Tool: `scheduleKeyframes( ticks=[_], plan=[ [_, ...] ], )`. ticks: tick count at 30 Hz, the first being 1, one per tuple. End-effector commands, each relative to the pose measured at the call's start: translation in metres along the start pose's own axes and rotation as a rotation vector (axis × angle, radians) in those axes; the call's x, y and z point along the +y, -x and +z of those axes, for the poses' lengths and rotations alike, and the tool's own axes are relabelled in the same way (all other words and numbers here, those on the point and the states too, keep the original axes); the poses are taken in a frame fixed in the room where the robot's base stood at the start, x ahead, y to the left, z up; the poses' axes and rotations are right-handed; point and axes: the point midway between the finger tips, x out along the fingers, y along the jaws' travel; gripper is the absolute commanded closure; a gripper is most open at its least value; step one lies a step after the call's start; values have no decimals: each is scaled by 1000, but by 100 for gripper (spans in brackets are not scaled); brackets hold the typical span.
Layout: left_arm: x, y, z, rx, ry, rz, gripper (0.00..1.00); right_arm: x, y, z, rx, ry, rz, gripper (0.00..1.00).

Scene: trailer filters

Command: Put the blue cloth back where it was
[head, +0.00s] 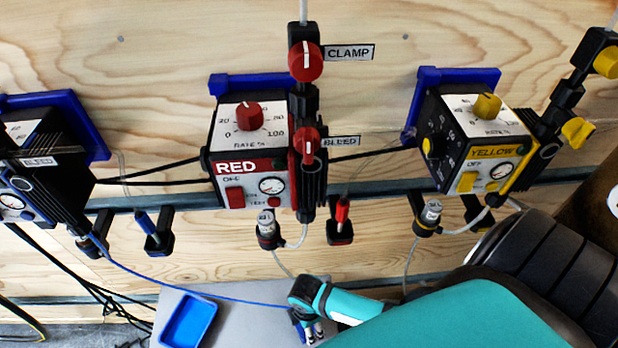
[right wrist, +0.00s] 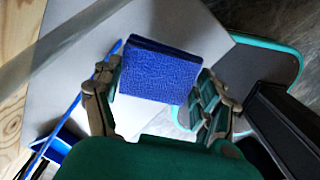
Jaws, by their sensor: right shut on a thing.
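The blue cloth (right wrist: 160,72) is a folded, textured block between the fingers of my right gripper (right wrist: 157,85) in the right wrist view. The gripper is shut on it, over the pale grey table top. In the head view my right gripper (head: 308,326) is at the bottom middle, right of the blue tray (head: 168,334), and the cloth is mostly hidden there. The left gripper is not in view.
On the wooden wall hang a red pump unit (head: 241,142), a yellow one (head: 461,134) and a black one with blue frame (head: 62,195). A thin blue line (head: 170,283) runs toward my right gripper. The grey table (head: 245,320) between tray and gripper is clear.

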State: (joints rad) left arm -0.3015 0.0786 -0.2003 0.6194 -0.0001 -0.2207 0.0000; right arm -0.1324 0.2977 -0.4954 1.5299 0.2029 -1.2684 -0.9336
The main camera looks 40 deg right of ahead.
Motion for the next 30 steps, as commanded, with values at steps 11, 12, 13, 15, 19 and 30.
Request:
scheduleKeyframes(
  ticks=[11,12,13,15,19,30],
  plan=[
    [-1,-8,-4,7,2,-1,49,2,-36,7,-2,0,2,51],
    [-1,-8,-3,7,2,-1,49,2,-36,7,-2,0,2,51],
    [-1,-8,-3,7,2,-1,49,2,-36,7,-2,0,2,51],
    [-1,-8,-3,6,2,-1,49,2,-36,7,-2,0,2,51],
    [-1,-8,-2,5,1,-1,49,2,-37,7,-2,0,1,22],
    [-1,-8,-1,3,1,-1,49,1,-36,7,-2,0,1,1]
  ],
)
